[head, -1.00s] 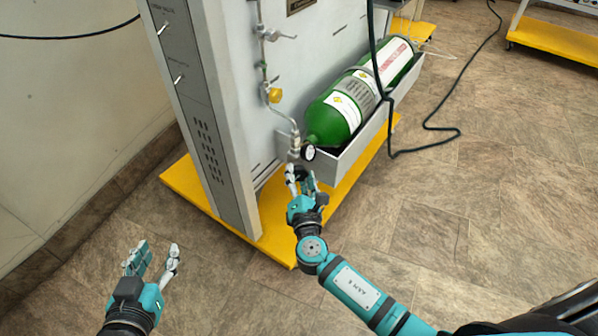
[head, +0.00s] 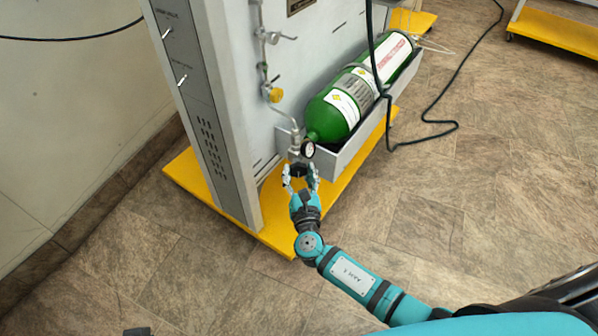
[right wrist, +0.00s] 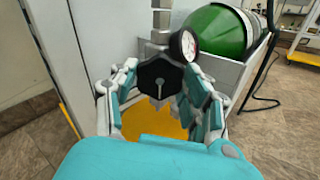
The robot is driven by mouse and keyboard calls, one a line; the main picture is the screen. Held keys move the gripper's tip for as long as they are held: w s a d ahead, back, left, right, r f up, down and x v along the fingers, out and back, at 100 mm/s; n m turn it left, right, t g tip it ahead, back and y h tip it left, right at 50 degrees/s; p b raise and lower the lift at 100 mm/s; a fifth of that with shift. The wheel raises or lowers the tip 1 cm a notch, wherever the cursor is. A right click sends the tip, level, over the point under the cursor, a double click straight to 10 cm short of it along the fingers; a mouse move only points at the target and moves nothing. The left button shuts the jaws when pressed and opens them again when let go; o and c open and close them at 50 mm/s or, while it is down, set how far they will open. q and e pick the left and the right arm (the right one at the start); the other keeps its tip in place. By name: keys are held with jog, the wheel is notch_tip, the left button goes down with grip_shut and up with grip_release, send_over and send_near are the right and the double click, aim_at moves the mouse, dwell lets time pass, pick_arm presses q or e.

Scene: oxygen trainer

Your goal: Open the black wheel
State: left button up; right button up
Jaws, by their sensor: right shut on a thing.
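The black wheel (head: 299,169) is a small lobed knob at the lower end of the metal pipe, below a round gauge (head: 308,149). In the right wrist view the wheel (right wrist: 160,79) faces me, with a light slot-like mark on its front. My right gripper (head: 300,178) is around the wheel, with fingers on both sides. In the right wrist view the right gripper (right wrist: 161,88) is shut on it; the exact finger contacts are partly hidden. My left gripper is out of view; only a dark bit shows at the head view's bottom edge.
A green cylinder (head: 334,116) lies in a grey tray (head: 352,152) behind the wheel. The grey panel (head: 208,120) stands left on a yellow base (head: 275,230). A black hose (head: 388,125) hangs over the tray.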

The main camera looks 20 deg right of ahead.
jog(key=shift+f, duration=0.15)
jog(key=o, duration=1.2)
jog(key=shift+c, duration=0.2)
jog(key=s+a, duration=0.2)
jog(key=s, duration=1)
jog(key=shift+a, duration=0.1)
